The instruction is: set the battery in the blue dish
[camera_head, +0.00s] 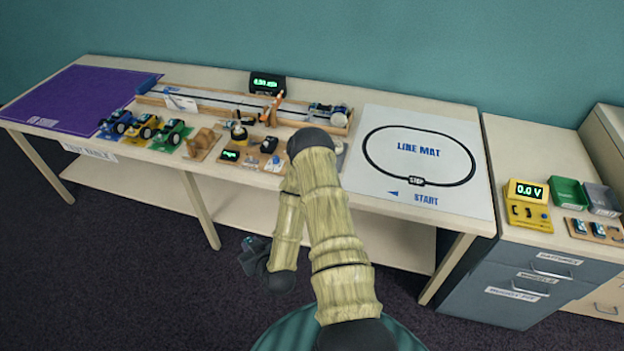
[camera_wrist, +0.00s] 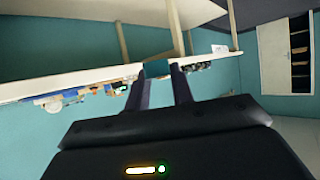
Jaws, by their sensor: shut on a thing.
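My gripper (camera_head: 252,256) hangs low in front of the long table, below the tabletop. In the wrist view its two dark fingers (camera_wrist: 158,72) stand a little apart. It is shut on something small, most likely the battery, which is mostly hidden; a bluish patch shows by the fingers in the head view. I cannot make out a blue dish for certain in either view.
The long table (camera_head: 425,100) carries toy cars (camera_head: 145,128), a wooden track, small parts and a line mat (camera_head: 385,172). The right cabinet holds a yellow meter (camera_head: 528,204), a green bin (camera_head: 567,192) and a grey bin (camera_head: 602,198). A lower shelf (camera_head: 385,236) runs under the table.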

